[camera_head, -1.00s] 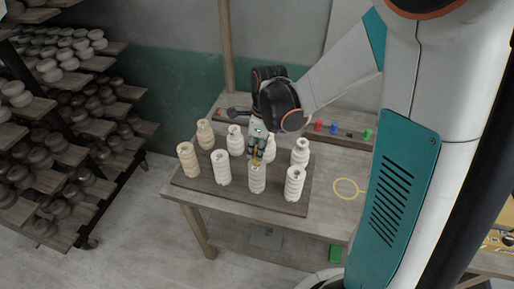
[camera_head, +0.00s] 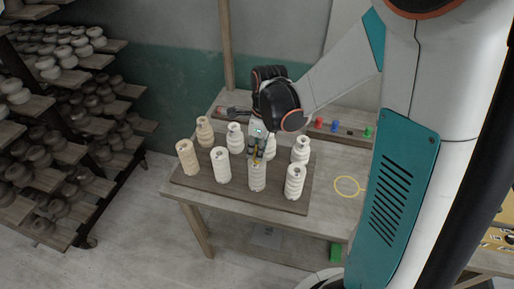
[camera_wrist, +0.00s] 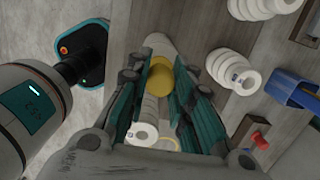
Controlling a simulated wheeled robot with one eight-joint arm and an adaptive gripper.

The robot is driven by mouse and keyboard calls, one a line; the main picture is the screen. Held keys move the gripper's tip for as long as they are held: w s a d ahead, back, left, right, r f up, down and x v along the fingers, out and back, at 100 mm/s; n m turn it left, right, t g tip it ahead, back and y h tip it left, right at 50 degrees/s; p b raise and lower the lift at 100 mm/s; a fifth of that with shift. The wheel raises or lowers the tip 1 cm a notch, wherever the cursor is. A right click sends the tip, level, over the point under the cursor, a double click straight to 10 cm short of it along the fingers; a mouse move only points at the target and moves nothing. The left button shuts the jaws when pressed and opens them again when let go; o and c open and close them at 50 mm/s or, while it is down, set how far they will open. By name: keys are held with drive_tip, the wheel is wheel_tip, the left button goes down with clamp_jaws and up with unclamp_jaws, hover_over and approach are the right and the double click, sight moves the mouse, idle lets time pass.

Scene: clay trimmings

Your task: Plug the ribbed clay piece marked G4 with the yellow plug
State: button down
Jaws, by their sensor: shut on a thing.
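My gripper (camera_head: 256,158) is shut on the yellow plug (camera_wrist: 160,77), which sits between the fingertips in the wrist view. In the head view the gripper points down over the front-row ribbed clay piece (camera_head: 257,178), third from the left. I cannot tell whether the plug touches that piece or is in its opening. In the wrist view a pale ribbed piece (camera_wrist: 158,44) shows partly behind the plug and fingers. Other ribbed pieces stand on the same dark board. No G4 mark is readable, so I cannot tell which piece bears it.
Close neighbours are the front pieces to the left (camera_head: 221,165) and right (camera_head: 294,182). A row of pieces stands behind. Red, blue and green items (camera_head: 368,132) lie at the table's back. A yellow ring (camera_head: 346,187) marks clear tabletop to the right.

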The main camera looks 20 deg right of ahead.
drive_tip(key=shift+f+b, duration=0.75)
drive_tip(key=shift+f, duration=0.05)
idle(0.4)
drive_tip(key=c, duration=1.3)
unclamp_jaws()
drive_tip(key=shift+c, duration=0.2)
wheel_tip(320, 180, up, 12)
drive_tip(key=s+d, duration=0.1)
drive_tip(key=s+f+n+t+b, duration=0.3)
drive_tip(key=s+n+b, duration=0.2)
drive_tip(key=n, duration=0.7)
drive_tip(key=s+a+f+n+t+h+b, duration=0.1)
drive_tip(key=s+f+n+t+b, duration=0.2)
drive_tip(key=s+n+b, duration=0.3)
drive_tip(key=s+n, duration=0.3)
drive_tip(key=n, duration=0.4)
drive_tip(key=shift+f, duration=0.35)
